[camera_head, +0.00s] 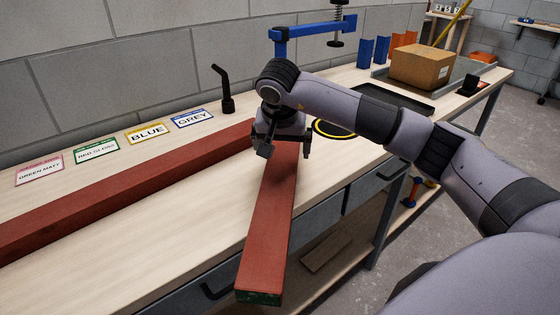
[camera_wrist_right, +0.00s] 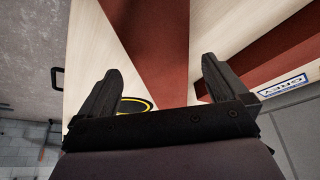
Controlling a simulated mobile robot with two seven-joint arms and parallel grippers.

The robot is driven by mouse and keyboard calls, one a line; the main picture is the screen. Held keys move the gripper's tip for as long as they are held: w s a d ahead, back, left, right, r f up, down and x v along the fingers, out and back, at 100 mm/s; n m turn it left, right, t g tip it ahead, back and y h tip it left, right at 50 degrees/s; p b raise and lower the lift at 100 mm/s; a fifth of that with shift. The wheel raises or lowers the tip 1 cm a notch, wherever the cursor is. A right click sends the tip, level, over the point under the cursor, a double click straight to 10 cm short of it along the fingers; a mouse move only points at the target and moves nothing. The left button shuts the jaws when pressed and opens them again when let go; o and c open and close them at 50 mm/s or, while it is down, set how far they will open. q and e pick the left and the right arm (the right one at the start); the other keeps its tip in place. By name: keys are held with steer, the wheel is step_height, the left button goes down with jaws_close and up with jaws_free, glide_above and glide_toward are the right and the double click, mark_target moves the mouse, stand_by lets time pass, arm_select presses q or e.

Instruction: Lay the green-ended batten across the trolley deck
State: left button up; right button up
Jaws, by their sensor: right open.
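The green-ended batten (camera_head: 267,220) is a red beam with a green end face, lying across the bench with its green end jutting past the front edge. My right gripper (camera_head: 285,152) is open over its far part, with the fingers on either side of the beam. In the right wrist view the batten (camera_wrist_right: 150,40) runs between the spread fingertips of my right gripper (camera_wrist_right: 163,78); I cannot tell if they touch it. My left gripper is not in view. I cannot make out a trolley deck.
A second, longer red batten (camera_head: 110,195) lies along the bench (camera_head: 150,260) near the wall. A yellow-ringed black disc (camera_head: 322,128) is close by.

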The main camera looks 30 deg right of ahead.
mark_target(283, 156)
steer(key=x, duration=0.4)
steer(key=shift+w+f, duration=0.1)
steer(key=shift+f, duration=0.3)
steer(key=c, duration=1.9)
steer(key=shift+w+r, duration=0.1)
steer(key=shift+r, duration=0.1)
jaws_close()
